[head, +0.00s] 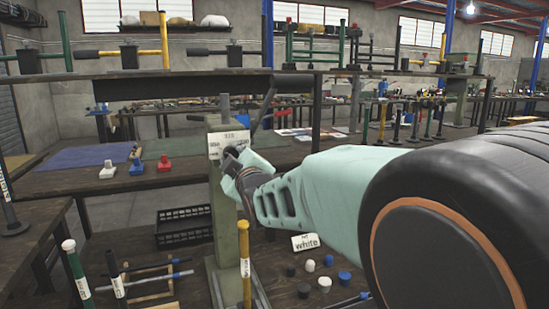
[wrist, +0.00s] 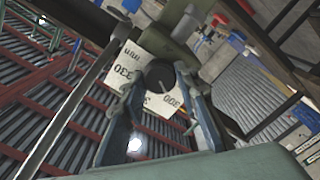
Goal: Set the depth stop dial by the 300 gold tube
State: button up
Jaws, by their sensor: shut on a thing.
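The depth stop dial is a dark round knob (wrist: 160,74) on a pale number plate (head: 229,143). The plate is fixed to a green press column (head: 224,217). In the wrist view the plate (wrist: 126,68) shows 330 and 300 around the knob, with "mm" beside them. My gripper (head: 232,158) is at the plate, and its two fingers are closed on the knob's sides in the wrist view (wrist: 159,84). The knob's pointer cannot be made out. A gold tube (head: 244,265) with a white label stands upright in front of the press; its label is too small to read.
White, blue and red blocks (head: 136,167) sit on the bench behind. A green tube (head: 74,265) and a black tube (head: 115,277) stand at front left. Several caps lie by a "white" card (head: 305,242). A black crate (head: 184,226) is left of the column.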

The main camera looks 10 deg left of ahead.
dwell(0.4)
jog(key=o, duration=1.1)
jog(key=shift+o, duration=0.2)
jog(key=shift+s, duration=0.1)
jog(key=v, duration=0.7)
jog(key=shift+s, duration=0.2)
jog(key=shift+d, duration=0.1)
